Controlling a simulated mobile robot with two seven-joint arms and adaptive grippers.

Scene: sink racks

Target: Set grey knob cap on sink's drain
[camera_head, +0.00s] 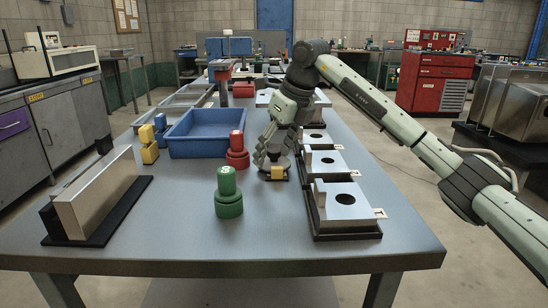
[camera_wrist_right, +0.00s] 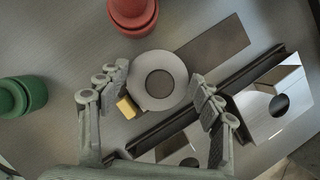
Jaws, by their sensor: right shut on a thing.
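The grey knob cap (camera_head: 274,163) is a round disc with a dark knob, in the middle of the table left of the sinks. My right gripper (camera_head: 273,150) is over it from above. In the right wrist view the cap (camera_wrist_right: 173,97) lies between the two fingers (camera_wrist_right: 160,90), which close on its opposite sides. A small yellow block (camera_head: 278,173) shows at the cap's front edge, beside one finger in the wrist view (camera_wrist_right: 127,107). The near metal sink (camera_head: 362,212) has a dark round drain hole (camera_head: 345,199). My left gripper is out of view.
More sinks with holes (camera_head: 327,160) stand in a row behind. A green knob piece (camera_head: 228,192), a red one (camera_head: 237,151), a blue bin (camera_head: 185,150) and yellow pieces (camera_head: 149,153) stand left. A metal panel on a black rack (camera_head: 97,193) is far left.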

